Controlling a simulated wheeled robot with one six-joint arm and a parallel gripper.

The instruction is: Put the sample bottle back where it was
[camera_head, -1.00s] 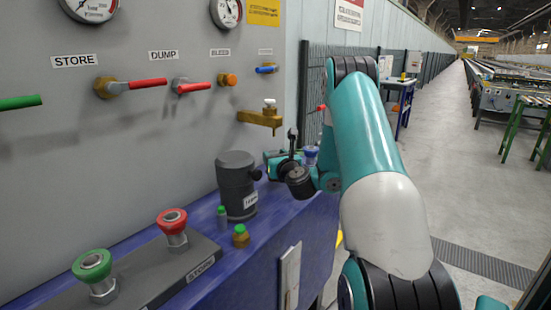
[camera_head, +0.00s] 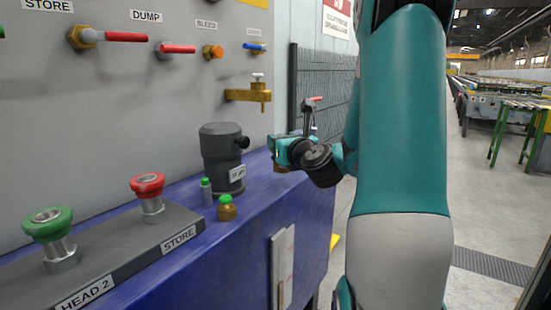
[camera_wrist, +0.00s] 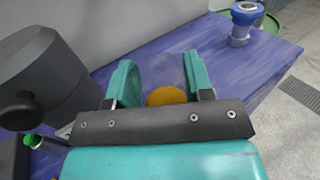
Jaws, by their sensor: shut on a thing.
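My gripper (camera_head: 283,152) is over the far right part of the blue table, right of the dark grey pot. It is shut on an amber thing, seemingly a sample bottle; a small brown part (camera_head: 281,169) shows below the jaws. In the wrist view its round amber surface (camera_wrist: 166,96) shows between the two teal fingers (camera_wrist: 160,76); the rest is hidden. I cannot tell whether it touches the table. Another amber bottle (camera_head: 227,210) with a green cap stands near the table's front edge, beside a small grey bottle (camera_head: 206,193) with a green cap.
A blue-topped fitting (camera_wrist: 243,20) stands at the table's far end. A box with red (camera_head: 148,186) and green (camera_head: 48,224) knobs is at left. Blue table (camera_wrist: 155,45) shows bare beyond the fingers.

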